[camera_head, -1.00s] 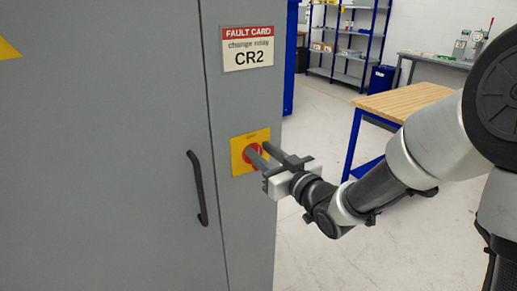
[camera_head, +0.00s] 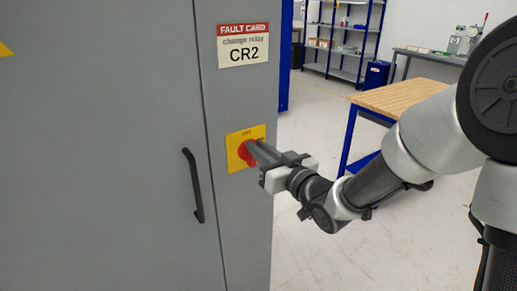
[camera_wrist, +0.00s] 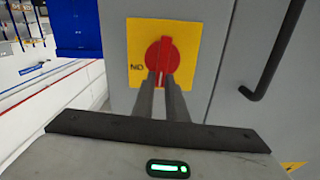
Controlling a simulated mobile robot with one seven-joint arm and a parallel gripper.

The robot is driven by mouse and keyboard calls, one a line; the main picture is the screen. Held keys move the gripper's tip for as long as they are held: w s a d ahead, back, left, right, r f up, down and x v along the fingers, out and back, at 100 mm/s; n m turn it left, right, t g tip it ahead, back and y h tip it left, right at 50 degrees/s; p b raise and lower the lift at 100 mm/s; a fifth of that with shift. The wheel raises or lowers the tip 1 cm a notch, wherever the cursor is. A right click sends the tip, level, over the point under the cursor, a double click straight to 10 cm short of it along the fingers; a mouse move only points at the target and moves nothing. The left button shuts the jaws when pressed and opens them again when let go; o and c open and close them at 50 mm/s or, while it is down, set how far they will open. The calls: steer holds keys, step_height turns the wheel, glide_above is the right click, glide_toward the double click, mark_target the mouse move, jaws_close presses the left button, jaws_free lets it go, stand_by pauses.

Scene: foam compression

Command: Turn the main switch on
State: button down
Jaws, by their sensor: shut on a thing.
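The main switch is a red rotary knob (camera_head: 246,153) on a yellow plate (camera_head: 234,160) on the grey cabinet's narrow front panel. The plate reads OFF above the knob, with a partly hidden ON mark at the right. In the wrist view the red knob (camera_wrist: 160,52) has its grip bar roughly upright, in line with the OFF–opposite axis; ON appears upside down at its left. My gripper (camera_head: 256,151) is shut on the knob. Its two fingers (camera_wrist: 163,80) reach the knob's lower part in the wrist view and hide the plate below it.
A black door handle (camera_head: 193,186) stands on the cabinet (camera_head: 110,150) left of the switch. A fault card (camera_head: 243,45) reading CR2 is above it. A wooden-topped bench (camera_head: 405,97) stands behind my arm. Open floor lies right of the cabinet.

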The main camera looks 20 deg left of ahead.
steer(key=shift+w+d+f+m+p, duration=0.35)
steer(key=shift+m+p, duration=0.7)
steer(key=shift+m, duration=1.8)
steer(key=shift+w+d+f+m+p, duration=0.35)
steer(key=shift+m+p, duration=0.7)
steer(key=shift+m, duration=1.75)
steer(key=shift+w+d+f+m+p, duration=0.1)
steer(key=shift+w+f+m+p, duration=0.7)
steer(key=shift+m, duration=2.05)
steer(key=shift+s+r+p, duration=0.15)
steer(key=shift+s+p, duration=0.15)
steer(key=shift+s, duration=0.2)
steer(key=c, duration=1.8)
jaws_free()
steer(key=shift+o, duration=0.2)
steer(key=shift+s+d, duration=0.1)
